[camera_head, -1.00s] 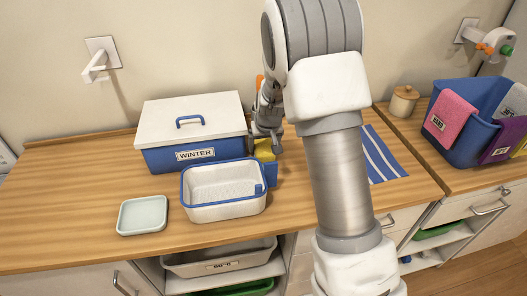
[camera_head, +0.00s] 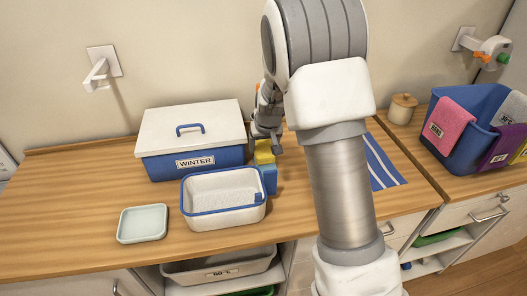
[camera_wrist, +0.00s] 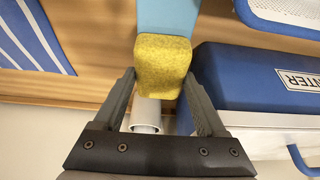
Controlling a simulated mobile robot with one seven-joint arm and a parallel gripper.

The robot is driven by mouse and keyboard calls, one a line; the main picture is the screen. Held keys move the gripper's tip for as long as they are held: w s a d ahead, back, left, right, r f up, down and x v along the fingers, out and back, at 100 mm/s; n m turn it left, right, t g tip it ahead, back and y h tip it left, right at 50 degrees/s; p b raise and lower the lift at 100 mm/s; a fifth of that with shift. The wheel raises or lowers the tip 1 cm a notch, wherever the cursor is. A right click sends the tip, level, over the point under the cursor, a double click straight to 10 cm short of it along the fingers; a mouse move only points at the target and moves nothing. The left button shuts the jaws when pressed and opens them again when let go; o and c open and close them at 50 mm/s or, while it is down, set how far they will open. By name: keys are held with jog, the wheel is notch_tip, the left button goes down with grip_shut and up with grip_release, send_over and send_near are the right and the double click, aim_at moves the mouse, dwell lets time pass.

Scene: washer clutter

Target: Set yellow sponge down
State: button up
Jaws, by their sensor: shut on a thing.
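The yellow sponge (camera_head: 264,153) is at the right end of the blue-and-white box, behind a light blue block (camera_head: 270,179). In the wrist view the sponge (camera_wrist: 161,62) sits between the fingertips, with the light blue block (camera_wrist: 167,18) close against its far side. My gripper (camera_head: 267,137) is shut on the sponge from above; its fingers also show in the wrist view (camera_wrist: 160,78). The sponge's underside is hidden, so I cannot tell whether it touches the counter.
A lidded WINTER box (camera_head: 190,160) stands left of the sponge. An open white basin with a blue rim (camera_head: 215,208) is in front. A pale tray (camera_head: 142,223) lies farther left. A blue striped cloth (camera_head: 384,164) is on the right, partly behind my arm.

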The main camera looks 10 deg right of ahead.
notch_tip(320, 180, up, 2)
jog(key=shift+r, duration=0.2)
jog(key=s+d+r+b, duration=0.1)
jog(key=s+d+r, duration=0.5)
jog(key=d, duration=0.4)
jog(key=shift+r, duration=0.2)
